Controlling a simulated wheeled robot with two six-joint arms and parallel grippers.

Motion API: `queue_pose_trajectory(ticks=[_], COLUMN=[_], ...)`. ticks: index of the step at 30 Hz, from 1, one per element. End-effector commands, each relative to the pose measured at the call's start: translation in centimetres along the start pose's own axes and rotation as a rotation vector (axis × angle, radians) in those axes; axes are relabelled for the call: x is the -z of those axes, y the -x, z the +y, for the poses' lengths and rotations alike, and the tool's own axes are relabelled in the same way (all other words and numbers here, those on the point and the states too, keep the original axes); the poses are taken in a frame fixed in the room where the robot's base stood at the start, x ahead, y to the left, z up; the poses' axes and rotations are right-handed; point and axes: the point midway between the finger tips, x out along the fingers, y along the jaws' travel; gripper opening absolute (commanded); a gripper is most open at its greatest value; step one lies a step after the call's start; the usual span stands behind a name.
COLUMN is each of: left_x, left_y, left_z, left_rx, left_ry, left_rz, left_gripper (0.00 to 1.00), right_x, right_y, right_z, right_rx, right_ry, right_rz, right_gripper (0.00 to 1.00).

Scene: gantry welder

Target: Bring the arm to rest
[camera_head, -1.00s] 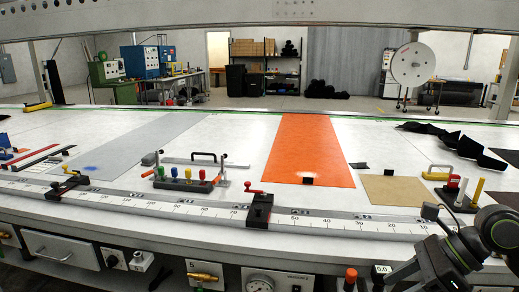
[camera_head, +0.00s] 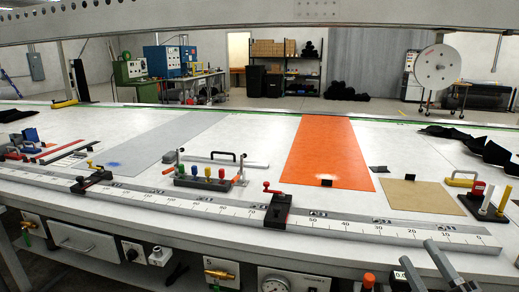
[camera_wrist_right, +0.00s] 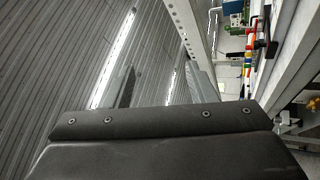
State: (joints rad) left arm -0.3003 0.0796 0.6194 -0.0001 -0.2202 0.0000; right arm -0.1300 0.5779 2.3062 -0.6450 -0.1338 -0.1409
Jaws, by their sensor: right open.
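My right gripper (camera_head: 446,246) shows at the lower right of the head view, in front of the table's near edge. Its two grey fingers are apart, with nothing between them. Most of the right arm is out of the picture. In the right wrist view the dark gripper body (camera_wrist_right: 165,145) fills the bottom, and the view is rolled, with the ceiling at left and the table at right. My left gripper is not in view.
The long white table (camera_head: 130,222) carries a graduated rail (camera_head: 360,230) along its front edge. An orange sheet (camera_head: 326,150), a tan square (camera_head: 416,193) and a stand with colored knobs (camera_head: 205,180) lie on it. Drawers, valves and a gauge (camera_head: 275,285) sit below the edge.

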Motion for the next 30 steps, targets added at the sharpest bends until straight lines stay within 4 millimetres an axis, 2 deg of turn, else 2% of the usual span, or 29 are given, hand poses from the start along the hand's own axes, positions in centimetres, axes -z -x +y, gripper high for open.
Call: queue_pose_trajectory(ticks=[3, 6, 11, 15, 21, 27, 28, 30], left_x=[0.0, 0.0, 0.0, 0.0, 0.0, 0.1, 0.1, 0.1], left_y=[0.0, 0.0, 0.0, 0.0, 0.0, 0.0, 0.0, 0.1], left_z=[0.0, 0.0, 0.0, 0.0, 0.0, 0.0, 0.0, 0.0], left_rx=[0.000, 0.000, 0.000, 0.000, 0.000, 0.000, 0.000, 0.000], left_ry=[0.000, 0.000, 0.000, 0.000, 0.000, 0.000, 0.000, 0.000], left_rz=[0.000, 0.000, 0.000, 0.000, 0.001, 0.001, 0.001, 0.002], left_gripper=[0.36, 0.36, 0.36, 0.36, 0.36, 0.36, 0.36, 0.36], right_x=[-3.5, -5.8, -7.4, -6.5, -3.0, 1.3, 1.6, 0.6], right_y=[3.0, 6.3, 13.2, 20.1, 27.9, 33.8, 34.3, 34.4], right_z=[-2.7, -5.5, -10.4, -14.4, -17.6, -18.8, -19.1, -20.9], right_rx=[0.070, 0.143, 0.288, 0.437, 0.633, 0.811, 0.829, 0.829], right_ry=[-0.186, -0.330, -0.547, -0.716, -0.885, -1.000, -1.008, -1.000], right_rz=[-0.267, -0.486, -0.834, -1.119, -1.423, -1.647, -1.667, -1.666], right_gripper=[0.51, 0.51, 0.51, 0.51, 0.51, 0.51, 0.51, 0.51])
